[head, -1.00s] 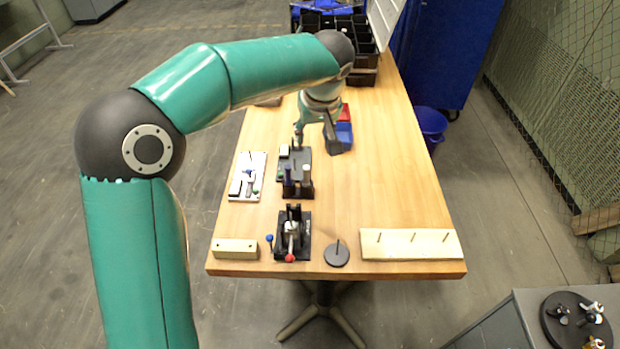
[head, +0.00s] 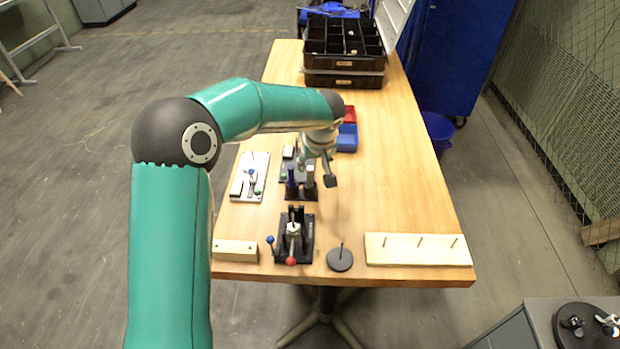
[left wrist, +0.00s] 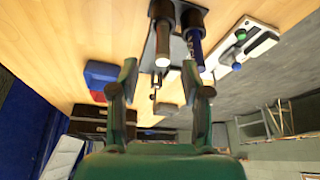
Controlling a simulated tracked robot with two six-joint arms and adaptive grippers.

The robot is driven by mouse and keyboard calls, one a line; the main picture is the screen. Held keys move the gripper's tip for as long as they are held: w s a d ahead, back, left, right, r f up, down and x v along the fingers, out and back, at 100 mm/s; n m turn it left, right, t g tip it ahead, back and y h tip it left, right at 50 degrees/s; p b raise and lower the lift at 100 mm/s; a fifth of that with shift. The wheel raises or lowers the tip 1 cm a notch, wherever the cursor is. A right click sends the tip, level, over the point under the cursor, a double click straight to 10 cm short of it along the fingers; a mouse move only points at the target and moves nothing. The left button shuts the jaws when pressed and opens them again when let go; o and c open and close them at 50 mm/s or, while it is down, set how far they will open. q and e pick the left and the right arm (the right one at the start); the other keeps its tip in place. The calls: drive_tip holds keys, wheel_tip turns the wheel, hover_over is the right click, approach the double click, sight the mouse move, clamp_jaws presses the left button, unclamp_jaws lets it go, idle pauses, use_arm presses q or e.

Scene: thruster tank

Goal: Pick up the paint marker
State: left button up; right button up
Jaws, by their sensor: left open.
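Two upright marker-like sticks stand in a black holder (head: 301,196) on the table. One is blue (head: 291,182); the other is dark with a pale end (head: 310,179). I cannot tell from their looks which is the paint marker. My left gripper (head: 314,170) is open and empty, just behind and above the holder, and partly covers what lies behind. In the left wrist view, the pale-ended stick (left wrist: 162,50) shows between the open fingers (left wrist: 160,78), and the blue stick (left wrist: 193,42) is close to the right finger. My right gripper is not in view.
A white board with small parts (head: 246,190) lies left of the holder. A black fixture with a red knob (head: 306,250) stands in front, beside a round peg base (head: 340,262) and a pegged plank (head: 400,255). Blue and red bins (head: 347,144) sit behind.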

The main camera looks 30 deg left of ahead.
sight(311, 169)
use_arm(q)
drive_tip(key=shift+a+p+x, duration=0.2)
drive_tip(key=shift+p+x, duration=0.5)
drive_tip(key=shift+x, duration=2.2)
drive_tip(key=shift+c, duration=0.4)
clamp_jaws()
